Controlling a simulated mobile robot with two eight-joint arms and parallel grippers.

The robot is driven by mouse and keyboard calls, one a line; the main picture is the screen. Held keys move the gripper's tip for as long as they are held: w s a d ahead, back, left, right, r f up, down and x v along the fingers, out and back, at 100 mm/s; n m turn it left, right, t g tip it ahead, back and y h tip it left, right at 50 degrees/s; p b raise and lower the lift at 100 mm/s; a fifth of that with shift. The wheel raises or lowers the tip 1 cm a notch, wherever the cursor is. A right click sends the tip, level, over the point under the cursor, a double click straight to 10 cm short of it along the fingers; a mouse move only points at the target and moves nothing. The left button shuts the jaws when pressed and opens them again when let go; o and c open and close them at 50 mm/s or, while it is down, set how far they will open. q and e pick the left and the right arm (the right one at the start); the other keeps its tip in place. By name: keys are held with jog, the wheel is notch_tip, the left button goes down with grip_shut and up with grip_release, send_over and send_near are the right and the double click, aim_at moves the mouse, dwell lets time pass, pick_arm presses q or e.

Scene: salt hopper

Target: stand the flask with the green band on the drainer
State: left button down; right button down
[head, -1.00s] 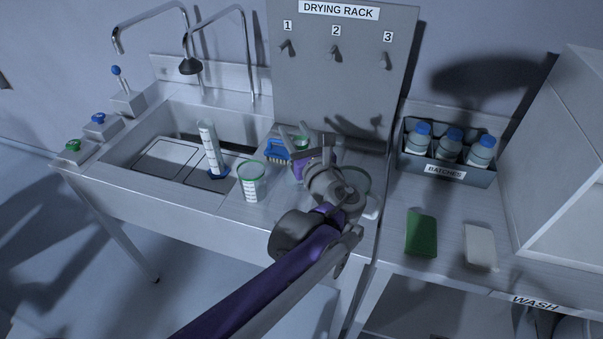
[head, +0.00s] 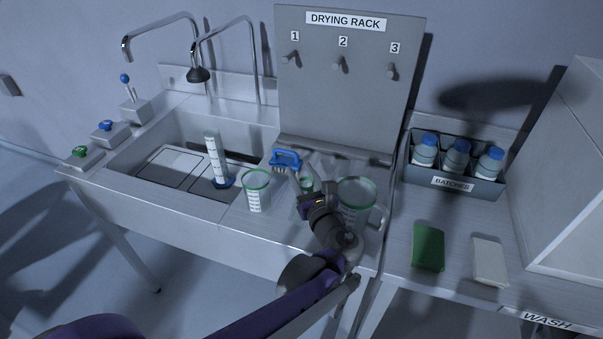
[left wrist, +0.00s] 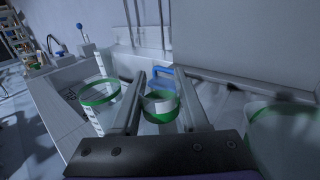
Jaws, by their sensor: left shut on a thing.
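A small clear flask with a green band (left wrist: 161,107) stands between the two fingers of my left gripper (left wrist: 163,88) in the left wrist view. In the head view my left gripper (head: 304,184) is over the counter right of the sink, and the flask (head: 307,185) shows only as a bit of green and glass behind the fingers. The gripper is shut on the flask. I cannot tell whether its base touches the counter. The drainer is not clearly marked; the steel counter (head: 290,232) lies below the drying rack board (head: 350,95). My right gripper is not in view.
A green-rimmed beaker (head: 256,192) stands left of the gripper, a larger green-rimmed jug (head: 357,192) close on its right. A blue brush (head: 286,160) lies just behind. A measuring cylinder (head: 215,158) stands at the sink (head: 130,185). A bottle bin (head: 452,183) is at right.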

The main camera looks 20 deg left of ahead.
pick_arm(q)
jog(key=shift+c, duration=2.1)
grip_release()
jog(key=shift+s+d+r, duration=0.1)
jog(key=shift+r, duration=0.05)
jog(key=v, duration=1.2)
jog(key=a+f+n+g, duration=0.1)
jog(key=a, duration=0.1)
jog(key=s+a+f+n+g, duration=0.1)
jog(key=a+f+n, duration=0.1)
jog(key=s+a+f+n+g, duration=0.1)
jog(key=a, duration=0.1)
jog(key=shift+f+h, duration=0.25)
jog(key=shift+h, duration=0.05)
jog(key=s+a+f+n+g+h, duration=0.2)
jog(key=s+a+f+n+g, duration=0.3)
jog(key=n, duration=0.3)
jog(key=s+d+f+n+g+h, duration=0.1)
jog(key=s+d+f+n+h, duration=0.1)
jog(key=s+f+n+h, duration=0.6)
jog(key=shift+s+d+f+n+g, duration=0.3)
jog(key=shift+s+n, duration=1.7)
jog(key=shift+n, duration=2.4)
